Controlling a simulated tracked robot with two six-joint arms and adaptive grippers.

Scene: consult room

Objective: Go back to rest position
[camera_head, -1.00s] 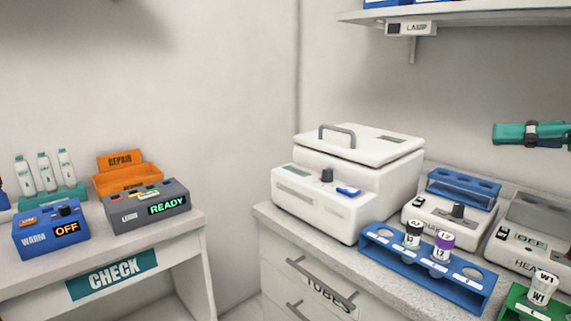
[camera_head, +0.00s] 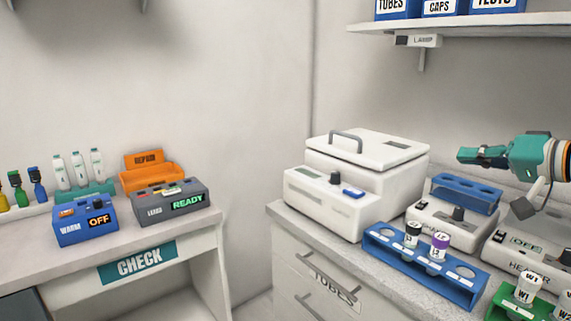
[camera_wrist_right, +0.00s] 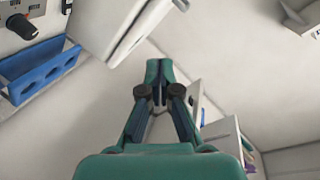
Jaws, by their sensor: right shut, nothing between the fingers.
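My right gripper (camera_head: 470,156) comes in from the right edge in the head view. It is teal and dark, shut and empty, and hangs in the air above the blue empty rack (camera_head: 466,193) and the shaker on the right counter. In the right wrist view my right gripper (camera_wrist_right: 158,70) points away with its fingers together and nothing between them. The white lidded centrifuge-like machine (camera_head: 345,180) stands to its left, apart from it. My left gripper is not in view.
A blue rack (camera_head: 377,241) with two capped tubes stands at the counter's front. A green rack (camera_head: 497,304) is at lower right. A shelf (camera_head: 480,24) with blue bins and a lamp overhangs. The CHECK table (camera_head: 102,247) at left holds a blue warmer, a grey box and an orange tray.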

